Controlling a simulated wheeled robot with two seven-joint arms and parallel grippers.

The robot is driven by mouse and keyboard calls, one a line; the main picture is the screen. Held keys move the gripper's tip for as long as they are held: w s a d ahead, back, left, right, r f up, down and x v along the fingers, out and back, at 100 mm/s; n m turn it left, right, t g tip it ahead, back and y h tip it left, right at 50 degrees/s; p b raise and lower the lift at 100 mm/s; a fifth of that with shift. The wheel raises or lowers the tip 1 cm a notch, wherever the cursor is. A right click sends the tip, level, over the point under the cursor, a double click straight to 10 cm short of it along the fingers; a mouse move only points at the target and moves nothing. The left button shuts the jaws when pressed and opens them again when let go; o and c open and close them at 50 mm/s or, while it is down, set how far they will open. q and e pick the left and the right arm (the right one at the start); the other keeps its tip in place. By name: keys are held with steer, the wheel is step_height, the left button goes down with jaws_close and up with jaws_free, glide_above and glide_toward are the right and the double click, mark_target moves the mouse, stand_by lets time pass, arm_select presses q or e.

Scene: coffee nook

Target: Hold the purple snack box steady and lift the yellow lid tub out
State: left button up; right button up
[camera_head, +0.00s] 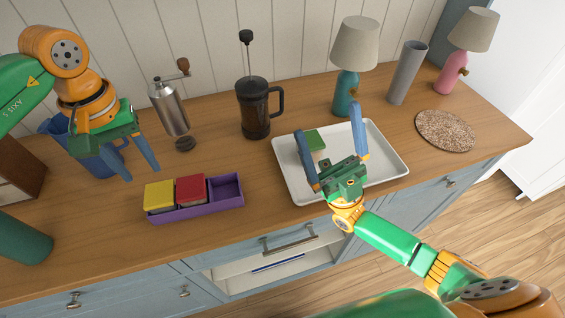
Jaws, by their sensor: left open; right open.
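The purple snack box (203,212) lies near the counter's front edge, left of the white tray. The yellow lid tub (159,195) sits in its left compartment, and a red-lidded tub (191,189) sits in the middle one. The right compartment is empty. My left gripper (142,176) is open and empty, above and just left of the box's left end. My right gripper (334,156) is open over the tray, with its fingers on either side of a green-lidded tub (315,140); I cannot tell whether they touch it.
The white tray (392,160) lies right of the box. A coffee grinder (170,108) and a French press (254,110) stand behind. A blue pitcher (62,130) is partly hidden behind my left gripper. Lamps (354,45) and a grey cylinder (406,72) stand at the back right.

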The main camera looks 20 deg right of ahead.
steer(key=a+f+n+g+y, duration=0.15)
steer(key=a+n+g, duration=0.25)
steer(key=n+g, duration=0.75)
steer(key=a+f+n+g+y, duration=0.1)
steer(key=a+n+g+y, duration=0.2)
steer(key=n+g, duration=0.9)
steer(key=n+t+h, duration=0.1)
steer(key=n+h, duration=1.2)
steer(key=n, duration=0.1)
glide_toward(236, 193)
steer(key=r, duration=0.2)
steer(key=d+r, duration=0.1)
steer(key=r, duration=0.1)
steer(key=shift+s+d, duration=0.15)
steer(key=shift+d, duration=0.05)
steer(key=shift+a+f+n+h, duration=0.1)
steer(key=shift+f+n+h, duration=0.15)
steer(key=shift+f, duration=0.05)
steer(key=x, duration=1.1)
steer(key=shift+a, duration=0.2)
steer(key=c, duration=1.2)
